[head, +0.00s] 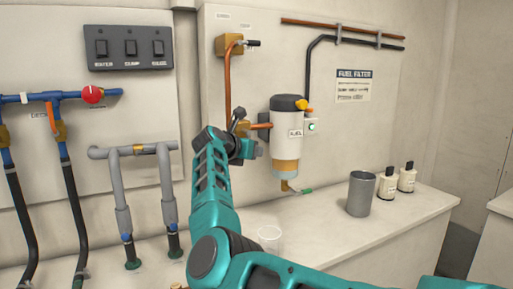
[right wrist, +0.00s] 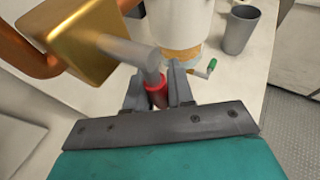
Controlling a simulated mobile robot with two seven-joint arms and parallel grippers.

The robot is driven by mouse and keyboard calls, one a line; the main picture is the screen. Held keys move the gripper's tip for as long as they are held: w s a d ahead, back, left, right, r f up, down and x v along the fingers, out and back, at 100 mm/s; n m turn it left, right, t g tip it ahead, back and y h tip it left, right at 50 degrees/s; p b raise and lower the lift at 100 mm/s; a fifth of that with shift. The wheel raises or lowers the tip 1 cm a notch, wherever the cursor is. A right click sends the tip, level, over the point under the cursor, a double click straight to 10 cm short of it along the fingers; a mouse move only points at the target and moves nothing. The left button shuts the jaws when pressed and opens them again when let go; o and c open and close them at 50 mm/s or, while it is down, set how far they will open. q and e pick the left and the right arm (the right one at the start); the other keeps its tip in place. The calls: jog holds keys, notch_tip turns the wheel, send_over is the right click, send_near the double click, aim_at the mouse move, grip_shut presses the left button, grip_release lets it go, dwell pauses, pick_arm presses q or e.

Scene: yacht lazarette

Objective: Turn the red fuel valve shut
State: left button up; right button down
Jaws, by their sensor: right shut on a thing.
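The fuel valve's brass body (right wrist: 85,35) fills the upper left of the right wrist view. A grey lever (right wrist: 135,52) runs from it to a red grip (right wrist: 157,93). My right gripper (right wrist: 158,88) is shut on this red grip, one finger on each side. In the head view my right gripper (head: 249,149) is at the copper pipe left of the fuel filter (head: 289,115), and my own arm hides most of the valve and the red grip. My left gripper is not in view.
A red round knob (head: 93,95) sits on the blue pipe at left. Grey pipes (head: 135,150) stand left of my arm. A grey cup (head: 361,193), white bottles (head: 387,186) and a clear glass (head: 269,238) stand on the counter (head: 325,229). A green-tipped drain handle (right wrist: 202,69) is close to the gripper.

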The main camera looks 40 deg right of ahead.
jog(key=shift+a+f+y, duration=0.1)
jog(key=shift+a+y, duration=0.15)
jog(key=shift+y, duration=0.05)
dwell(0.4)
jog(key=c, duration=1.1)
grip_release()
jog(key=shift+w, duration=0.1)
jog(key=b+v, duration=0.1)
jog(key=v, duration=1.2)
jog(key=shift+d, duration=0.1)
